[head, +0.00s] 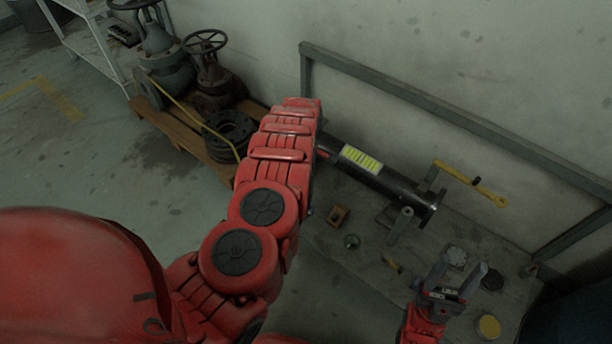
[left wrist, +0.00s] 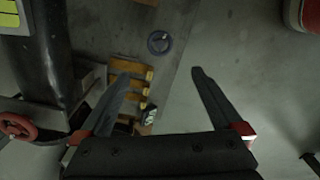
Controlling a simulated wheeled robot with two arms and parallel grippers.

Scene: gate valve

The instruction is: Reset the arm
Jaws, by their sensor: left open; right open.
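My left arm (head: 285,150), red and jointed, stretches from the lower left up across the middle of the head view. Its gripper is hidden there beyond the arm. In the left wrist view my left gripper (left wrist: 161,82) has its two dark fingers wide apart with nothing between them. It is beside a dark pipe (left wrist: 50,60). My right gripper (head: 459,271) is low at the right of the head view, over the bench, with its grey fingers spread and empty.
The dark pipe (head: 385,184) with a yellow label lies on the grey bench (head: 340,265). Small parts lie on the bench. Valves (head: 208,75) stand on a wooden pallet (head: 172,127) at the back left.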

